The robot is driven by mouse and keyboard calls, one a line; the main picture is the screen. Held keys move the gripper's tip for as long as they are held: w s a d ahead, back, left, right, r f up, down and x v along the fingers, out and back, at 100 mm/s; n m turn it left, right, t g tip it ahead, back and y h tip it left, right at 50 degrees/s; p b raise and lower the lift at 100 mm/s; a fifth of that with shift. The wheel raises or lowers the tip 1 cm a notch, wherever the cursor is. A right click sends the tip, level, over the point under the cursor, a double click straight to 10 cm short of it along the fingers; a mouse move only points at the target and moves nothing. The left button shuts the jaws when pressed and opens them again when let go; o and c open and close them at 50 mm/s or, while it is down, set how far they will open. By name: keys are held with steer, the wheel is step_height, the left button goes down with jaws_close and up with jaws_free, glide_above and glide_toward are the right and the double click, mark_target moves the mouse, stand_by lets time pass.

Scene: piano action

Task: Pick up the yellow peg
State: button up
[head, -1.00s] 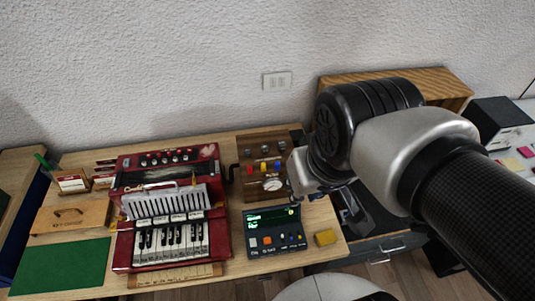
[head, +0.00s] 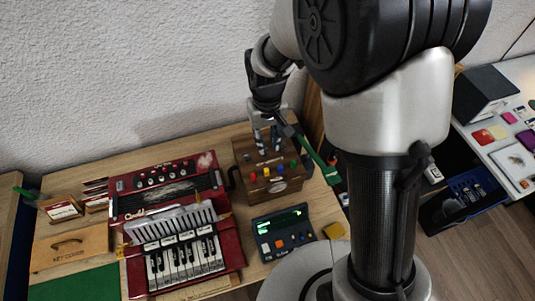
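The yellow peg (head: 280,168) appears to be one of several small coloured pegs in a row on the wooden box (head: 287,187). It is small in this view and seems to stand upright. My gripper (head: 267,146) points down over the back part of the box, just behind the peg row. Its two fingers look apart, with nothing visible between them. It covers part of the box's back; whether the fingertips touch anything there is hard to tell.
A red accordion (head: 170,178) stands left of the box. A dark device with a green screen (head: 283,232) lies in front, with a yellow block (head: 334,231) at its right. A wooden key-cover case (head: 70,247) is at far left. The wall is close behind.

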steer(key=b, duration=0.2)
glide_above(267, 169)
step_height(267, 169, down, 10)
steer(key=shift+w+f, duration=0.1)
step_height(267, 169, down, 5)
steer(key=shift+a+f+b, duration=0.1)
steer(key=shift+f+b, duration=0.05)
steer(key=shift+b, duration=0.4)
steer(key=shift+c, duration=0.5)
steer(key=c, duration=0.4)
